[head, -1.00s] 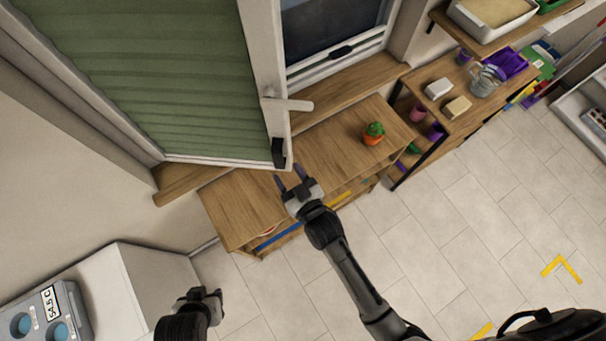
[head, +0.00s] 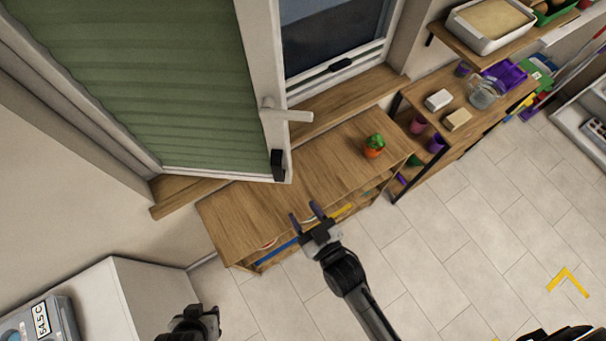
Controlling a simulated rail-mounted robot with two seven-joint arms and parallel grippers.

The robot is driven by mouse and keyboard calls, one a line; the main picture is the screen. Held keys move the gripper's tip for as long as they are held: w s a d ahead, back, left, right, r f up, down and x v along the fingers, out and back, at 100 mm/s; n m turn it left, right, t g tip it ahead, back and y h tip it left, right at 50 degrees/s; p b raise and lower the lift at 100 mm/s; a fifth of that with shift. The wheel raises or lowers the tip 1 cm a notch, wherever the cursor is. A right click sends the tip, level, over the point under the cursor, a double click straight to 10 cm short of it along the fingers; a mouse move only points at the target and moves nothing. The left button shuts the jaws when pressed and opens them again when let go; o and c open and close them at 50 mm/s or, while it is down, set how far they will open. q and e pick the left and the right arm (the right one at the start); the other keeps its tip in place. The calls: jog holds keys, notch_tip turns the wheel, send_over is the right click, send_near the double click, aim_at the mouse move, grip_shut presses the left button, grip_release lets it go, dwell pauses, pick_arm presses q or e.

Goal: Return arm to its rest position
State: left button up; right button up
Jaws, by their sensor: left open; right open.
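My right gripper (head: 307,215) is open and empty. In the head view it shows over the front edge of the low wooden cabinet (head: 250,212), with its two fingers pointing toward the window. My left gripper (head: 205,312) is open and empty at the bottom of the view, over the floor beside the white cabinet. Most of the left arm is outside the picture.
A potted cactus (head: 374,147) stands on the low cabinet. The open window sash (head: 275,80) with a green blind hangs over the cabinet's left part. A shelf with a glass jug (head: 484,95) is at upper right. The tiled floor (head: 450,240) is clear.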

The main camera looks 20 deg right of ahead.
jog(key=s+d+f+g+h, duration=0.1)
jog(key=s+d+f+g, duration=0.1)
jog(key=s+f+g, duration=0.5)
jog(key=s+d+r+g+h+p, duration=0.1)
jog(key=s+d+r+g+p, duration=0.1)
jog(key=d, duration=0.4)
jog(key=s+d+r+m+g+h+p, duration=0.1)
jog(key=s+d+r+g+h+p, duration=0.1)
jog(key=s+d+r+g+p, duration=0.1)
jog(key=s+d+r+g, duration=0.1)
jog(key=s+d+r, duration=0.1)
jog(key=s+d, duration=0.1)
jog(key=shift+d+g, duration=0.3)
jog(key=shift+g, duration=0.1)
dwell(1.4)
